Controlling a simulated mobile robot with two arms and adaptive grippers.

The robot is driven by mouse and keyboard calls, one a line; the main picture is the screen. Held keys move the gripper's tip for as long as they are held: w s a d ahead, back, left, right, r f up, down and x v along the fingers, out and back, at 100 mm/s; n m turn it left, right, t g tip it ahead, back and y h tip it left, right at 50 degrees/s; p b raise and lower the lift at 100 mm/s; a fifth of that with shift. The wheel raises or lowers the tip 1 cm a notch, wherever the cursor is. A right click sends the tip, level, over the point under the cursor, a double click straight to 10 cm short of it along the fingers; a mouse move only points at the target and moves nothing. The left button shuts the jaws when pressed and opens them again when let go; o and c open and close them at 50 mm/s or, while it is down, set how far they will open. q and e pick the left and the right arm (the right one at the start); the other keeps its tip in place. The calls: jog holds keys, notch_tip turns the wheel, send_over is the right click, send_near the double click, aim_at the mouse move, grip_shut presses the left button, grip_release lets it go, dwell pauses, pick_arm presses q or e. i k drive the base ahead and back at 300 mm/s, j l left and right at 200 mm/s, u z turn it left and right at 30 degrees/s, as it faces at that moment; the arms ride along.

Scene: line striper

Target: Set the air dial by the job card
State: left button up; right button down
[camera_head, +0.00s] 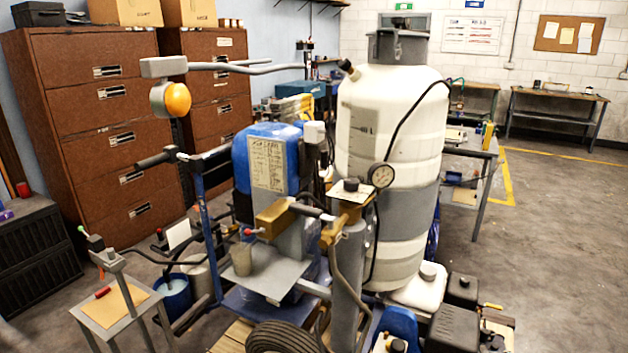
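The line striper stands in the middle, with a large white tank (395,130) and a blue tank (240,160). Neither of my grippers is in view.
Brown drawer cabinets (95,130) stand at the left. A small stand (112,303) with a red-handled item is at the front left. A black tyre (285,337) lies low in front. An orange lamp (178,98) juts out left. Open floor (560,240) lies right.

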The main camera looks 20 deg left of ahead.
aim_at(351, 184)
jog(key=i+j, duration=0.15)
jog(key=j, duration=0.15)
jog(key=i+j, duration=0.1)
jog(key=j, duration=0.2)
jog(key=i+j, duration=0.15)
jog(key=j, duration=0.2)
jog(key=i+j, duration=0.1)
jog(key=j, duration=0.2)
jog(key=i+z, duration=0.05)
